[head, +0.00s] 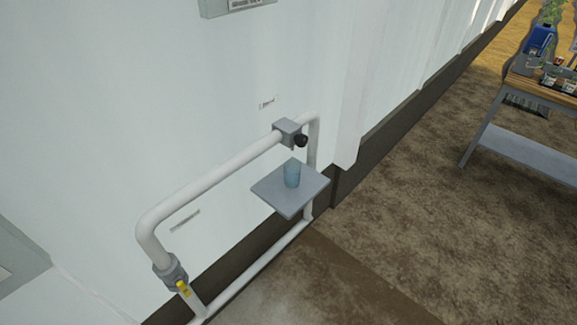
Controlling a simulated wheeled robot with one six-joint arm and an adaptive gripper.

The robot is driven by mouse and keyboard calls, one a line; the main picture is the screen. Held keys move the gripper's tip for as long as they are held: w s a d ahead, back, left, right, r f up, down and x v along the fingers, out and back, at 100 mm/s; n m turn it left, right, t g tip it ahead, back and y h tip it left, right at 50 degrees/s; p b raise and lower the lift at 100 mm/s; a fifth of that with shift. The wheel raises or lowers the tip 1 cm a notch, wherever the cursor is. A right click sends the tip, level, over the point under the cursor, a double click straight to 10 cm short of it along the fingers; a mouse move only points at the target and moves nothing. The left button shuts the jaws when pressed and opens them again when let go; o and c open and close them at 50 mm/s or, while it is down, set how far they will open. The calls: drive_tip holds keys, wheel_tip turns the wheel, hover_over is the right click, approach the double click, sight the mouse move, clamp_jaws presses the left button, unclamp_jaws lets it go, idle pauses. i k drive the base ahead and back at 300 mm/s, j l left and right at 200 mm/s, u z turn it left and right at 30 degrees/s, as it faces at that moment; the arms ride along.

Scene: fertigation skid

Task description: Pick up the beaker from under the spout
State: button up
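The beaker (292,173) is a small, bluish, see-through cup. It stands upright on a square grey shelf plate (272,190), near the plate's middle. Just above it, a grey block fitting (287,129) with a dark round end (301,141) sits on the white pipe (210,178); a separate spout cannot be made out. My gripper is not in view.
A valve with a yellow handle (184,288) is on the pipe's lower left. A white wall (120,90) stands right behind the pipe. A workbench (520,150) with plants and a blue container (541,40) is at the upper right. Brown floor (430,210) between is clear.

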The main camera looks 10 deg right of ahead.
sight(292, 168)
drive_tip(key=i+j, duration=0.1)
drive_tip(key=i, duration=1.1)
